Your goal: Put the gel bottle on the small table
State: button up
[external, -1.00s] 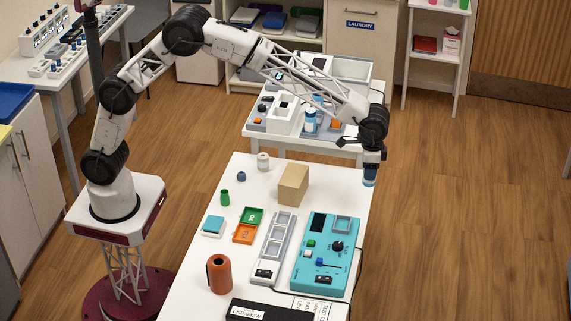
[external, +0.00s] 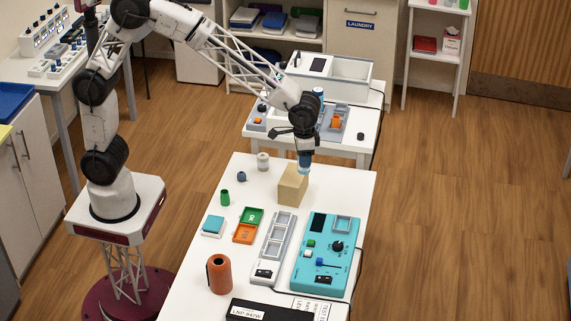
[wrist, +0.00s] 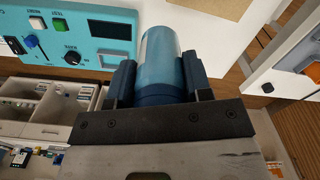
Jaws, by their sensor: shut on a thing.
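My gripper (external: 303,152) is shut on a blue bottle (external: 305,167), which I take to be the gel bottle. It points down over the large table, close by the tan block (external: 292,186); contact cannot be told. In the wrist view the bottle (wrist: 160,60), blue with a paler end, lies between both fingers of my gripper (wrist: 158,75). The small white table (external: 368,116) stands behind the large one; part of it is hidden by my arm. Another blue-topped bottle (external: 318,93) shows there behind my wrist.
The large white table (external: 190,262) carries a teal device (external: 311,268), a grey strip device (external: 265,265), an orange cylinder (external: 219,276) and small items. The small table holds a grey-white box (external: 345,72) and an orange item (external: 336,121). Its right front is mostly clear.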

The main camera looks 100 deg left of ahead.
jog(key=s+f+n, duration=0.1)
jog(key=s+f, duration=0.1)
jog(key=s, duration=1.2)
jog(key=shift+a+f, duration=0.15)
jog(key=shift+f, duration=2.35)
notch_tip(320, 180, down, 6)
jog(key=shift+f, duration=0.15)
jog(key=shift+f, duration=0.1)
jog(key=shift+f, duration=1.8)
jog(key=shift+f, duration=0.1)
jog(key=o, duration=1)
